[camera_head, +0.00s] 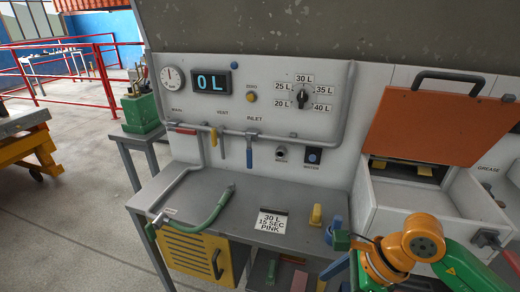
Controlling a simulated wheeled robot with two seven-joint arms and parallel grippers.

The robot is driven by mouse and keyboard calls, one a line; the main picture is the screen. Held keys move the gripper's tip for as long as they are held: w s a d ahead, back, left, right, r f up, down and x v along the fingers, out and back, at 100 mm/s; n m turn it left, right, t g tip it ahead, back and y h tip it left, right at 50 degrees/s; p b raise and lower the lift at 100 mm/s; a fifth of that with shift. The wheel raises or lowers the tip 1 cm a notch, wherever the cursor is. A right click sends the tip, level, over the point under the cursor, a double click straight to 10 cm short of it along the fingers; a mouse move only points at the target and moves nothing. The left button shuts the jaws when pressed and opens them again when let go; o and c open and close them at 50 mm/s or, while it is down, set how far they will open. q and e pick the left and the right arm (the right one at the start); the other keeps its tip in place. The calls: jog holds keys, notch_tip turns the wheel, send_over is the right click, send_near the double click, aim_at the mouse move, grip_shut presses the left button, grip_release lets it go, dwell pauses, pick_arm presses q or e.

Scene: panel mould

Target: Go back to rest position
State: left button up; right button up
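My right arm, orange and green, comes in at the lower right. Its gripper (337,237) appears as a small green and blue end near the right front of the grey counter (235,215). It is too small and partly covered to tell whether it is open or shut, and I see nothing clearly held. A small yellow piece (315,215) stands on the counter just left of it. My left gripper is not in view.
A panel with a display reading 0 L (211,82), a dial (303,96) and valve handles rises behind the counter. A green hose (212,212) and a card (271,221) lie on the counter. A box with a raised orange lid (430,120) stands right.

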jog(key=w+a+m+t+y, duration=0.4)
jog(key=w+a+m+y, duration=0.5)
jog(key=m, duration=0.5)
jog(key=w+d+f+m+t+h, duration=0.1)
jog(key=w+d+f+m+t, duration=0.45)
jog(key=m, duration=0.45)
jog(key=s+d+f+m+t+h, duration=0.1)
jog(key=s+d+f+m+h, duration=0.3)
jog(key=f+m, duration=0.4)
jog(key=s+d+f+m+t+h, duration=0.1)
jog(key=d+f+m+h, duration=0.35)
jog(key=f, duration=0.55)
jog(key=s+d+f+m+g+h, duration=0.2)
jog(key=s+f+m+g+h, duration=0.3)
jog(key=s+f, duration=0.5)
jog(key=s+f+m+g, duration=0.3)
jog(key=s+f, duration=0.1)
jog(key=s, duration=0.8)
jog(key=s+f+m+g, duration=0.3)
jog(key=s+f, duration=0.1)
jog(key=s, duration=0.8)
jog(key=shift+a+f, duration=0.25)
jog(key=shift+a, duration=0.2)
jog(key=shift+m+g, duration=0.25)
